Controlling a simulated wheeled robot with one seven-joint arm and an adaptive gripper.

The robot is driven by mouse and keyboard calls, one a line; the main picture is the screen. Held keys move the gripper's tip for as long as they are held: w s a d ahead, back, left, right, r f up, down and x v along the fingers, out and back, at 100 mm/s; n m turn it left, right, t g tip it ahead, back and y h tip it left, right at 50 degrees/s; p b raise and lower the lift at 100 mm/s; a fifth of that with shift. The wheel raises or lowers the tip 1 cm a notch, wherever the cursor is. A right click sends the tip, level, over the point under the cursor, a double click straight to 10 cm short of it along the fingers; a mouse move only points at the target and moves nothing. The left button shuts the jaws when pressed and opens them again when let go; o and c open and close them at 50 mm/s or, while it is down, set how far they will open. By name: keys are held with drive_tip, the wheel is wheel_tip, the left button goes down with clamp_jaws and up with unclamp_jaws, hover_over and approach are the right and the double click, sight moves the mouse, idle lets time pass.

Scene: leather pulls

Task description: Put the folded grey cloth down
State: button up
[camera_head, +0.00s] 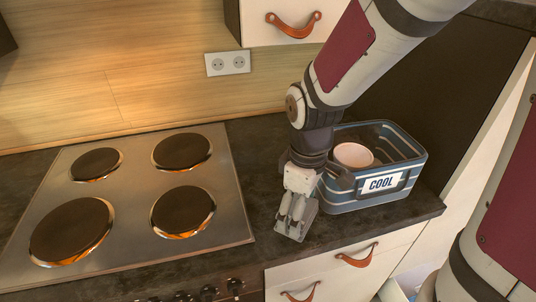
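My gripper (292,222) points down over the dark counter, between the stove and the blue striped box. A small grey piece (309,218), which looks like the folded grey cloth, shows at and just right of my fingertips. My fingers cover part of it. I cannot tell whether my fingers are closed on it, or whether it touches the counter.
The blue box (347,201) marked COOL stands close right of my gripper, with a pale pink round bowl (353,155) inside. A stove (135,195) with several dark hotplates is at left. Bare counter (258,165) lies behind my gripper; the front edge is near.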

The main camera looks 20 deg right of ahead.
sight(296, 196)
drive_tip(key=w, duration=0.2)
drive_tip(key=w+d, duration=0.1)
drive_tip(key=w, duration=0.3)
drive_tip(key=shift+w+d+f, duration=0.2)
drive_tip(key=shift+d+f, duration=0.15)
drive_tip(key=shift+f, duration=1.75)
drive_tip(key=shift+f, duration=0.1)
drive_tip(key=o, duration=1.2)
drive_tip(key=shift+c, duration=0.2)
